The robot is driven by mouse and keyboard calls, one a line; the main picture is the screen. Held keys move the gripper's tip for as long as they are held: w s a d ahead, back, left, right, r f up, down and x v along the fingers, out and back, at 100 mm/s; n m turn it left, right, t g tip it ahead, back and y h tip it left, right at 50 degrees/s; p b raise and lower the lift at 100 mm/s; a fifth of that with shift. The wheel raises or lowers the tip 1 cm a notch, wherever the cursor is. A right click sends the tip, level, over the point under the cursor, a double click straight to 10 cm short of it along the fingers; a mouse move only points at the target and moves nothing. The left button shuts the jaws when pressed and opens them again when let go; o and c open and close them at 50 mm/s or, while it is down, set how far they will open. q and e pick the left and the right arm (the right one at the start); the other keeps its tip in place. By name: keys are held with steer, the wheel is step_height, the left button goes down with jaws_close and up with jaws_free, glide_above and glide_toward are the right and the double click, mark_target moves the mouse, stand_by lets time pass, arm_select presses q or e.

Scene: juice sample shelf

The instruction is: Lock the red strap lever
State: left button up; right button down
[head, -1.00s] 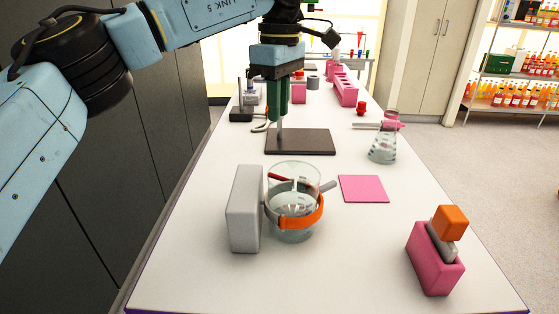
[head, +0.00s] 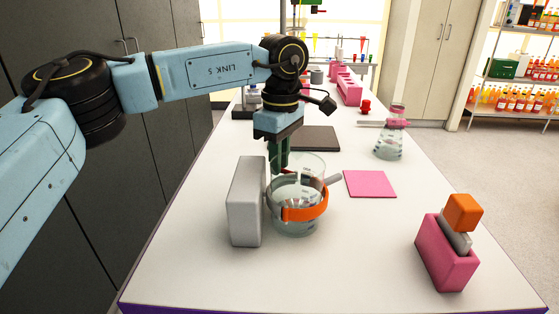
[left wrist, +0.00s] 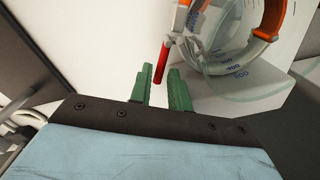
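A glass beaker (head: 297,185) with graduation marks stands on the table, with an orange strap (head: 307,212) around it. A grey upright block (head: 245,203) is beside it on the left. The red strap lever (left wrist: 160,66) shows in the left wrist view, beside the beaker (left wrist: 228,62); in the head view it is mostly hidden by my fingers and the glass. My left gripper (head: 279,168) points down at the beaker's back left rim. Its green fingers are apart, with the lever seen between their tips; I see no grip on it.
A pink mat (head: 370,184) lies right of the beaker. A pink holder (head: 443,258) with an orange-topped piece stands front right. A dark plate (head: 316,139) and a flask (head: 390,142) are farther back. The front table middle is clear.

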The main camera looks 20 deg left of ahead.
arm_select(q)
jaws_close()
